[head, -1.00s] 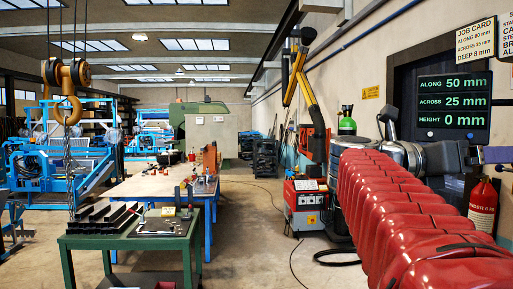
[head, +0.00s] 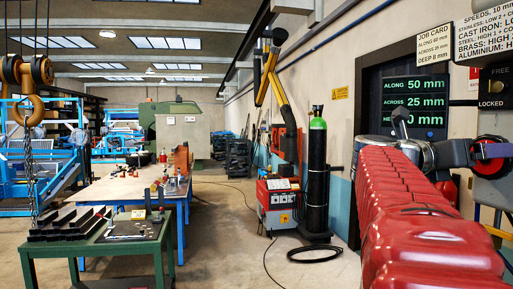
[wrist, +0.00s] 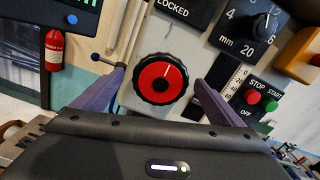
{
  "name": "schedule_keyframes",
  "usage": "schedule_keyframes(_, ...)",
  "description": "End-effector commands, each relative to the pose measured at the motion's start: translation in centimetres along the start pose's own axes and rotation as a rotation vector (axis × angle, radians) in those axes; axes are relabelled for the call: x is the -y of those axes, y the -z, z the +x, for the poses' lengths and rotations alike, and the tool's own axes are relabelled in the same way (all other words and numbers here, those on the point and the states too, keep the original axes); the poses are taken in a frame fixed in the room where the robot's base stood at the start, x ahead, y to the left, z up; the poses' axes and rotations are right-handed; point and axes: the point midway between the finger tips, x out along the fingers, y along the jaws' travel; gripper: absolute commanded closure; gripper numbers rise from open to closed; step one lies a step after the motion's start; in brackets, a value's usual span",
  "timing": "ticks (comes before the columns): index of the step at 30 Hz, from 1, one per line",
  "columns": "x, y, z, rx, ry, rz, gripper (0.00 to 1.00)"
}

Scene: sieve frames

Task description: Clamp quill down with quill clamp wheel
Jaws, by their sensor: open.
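Gaps show between fingers and wheel. A quill depth scale (wrist: 228,91) is right of the wheel, partly behind the right finger.
A depth dial (wrist: 262,25) and a STOP/START switch box (wrist: 256,98) lie to the right. A small lever (wrist: 96,57) is by the left finger. A red extinguisher (wrist: 54,50) and a readout (head: 415,106) are left. A gas cylinder (head: 317,175) stands by the wall.

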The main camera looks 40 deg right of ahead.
Motion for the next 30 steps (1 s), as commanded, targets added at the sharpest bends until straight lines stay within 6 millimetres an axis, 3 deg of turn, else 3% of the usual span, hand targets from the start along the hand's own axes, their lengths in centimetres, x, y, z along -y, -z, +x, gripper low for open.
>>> schedule_keyframes(7, 0.0, 0.0, 2.5, -0.001, 0.001, 0.0, 0.09)
schedule_keyframes(18, 0.0, 0.0, 2.9, 0.0, -0.001, 0.0, 0.09)
schedule_keyframes(30, -0.1, 0.0, 2.9, 0.0, -0.002, 0.0, 0.36)
